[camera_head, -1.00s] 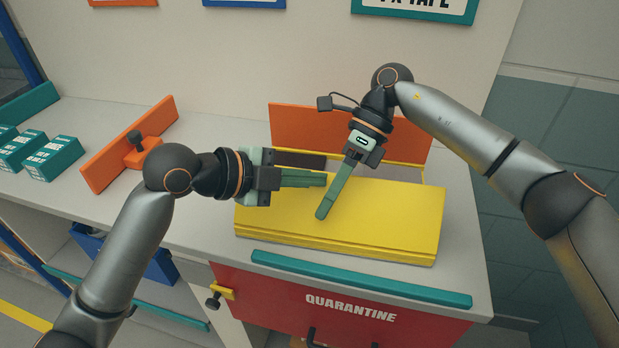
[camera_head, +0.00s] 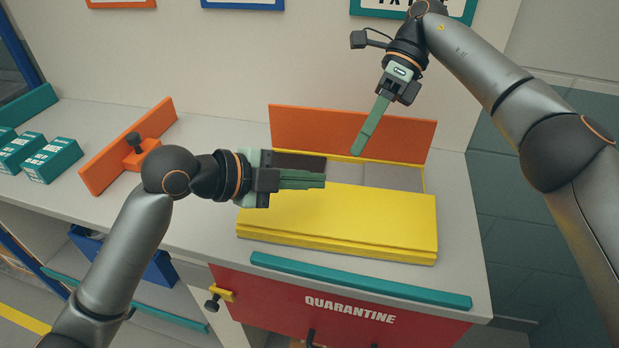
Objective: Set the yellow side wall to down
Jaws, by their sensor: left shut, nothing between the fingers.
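The yellow side wall (camera_head: 340,220) is a broad panel at the front of a box on the counter. It lies nearly flat, its front edge close to the teal strip. My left gripper (camera_head: 322,180) is shut and empty. It hovers at the panel's back left edge, in front of the grey inside of the box; I cannot tell whether it touches the panel. My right gripper (camera_head: 360,149) is raised over the back right of the box, apart from the yellow side wall. Its fingers overlap in this view, so its opening is unclear.
An orange wall (camera_head: 350,134) stands upright at the back of the box. A teal strip (camera_head: 360,280) runs along the counter's front edge above a red quarantine panel (camera_head: 270,305). An orange board with a knob (camera_head: 130,150) and teal boxes (camera_head: 50,160) are at left.

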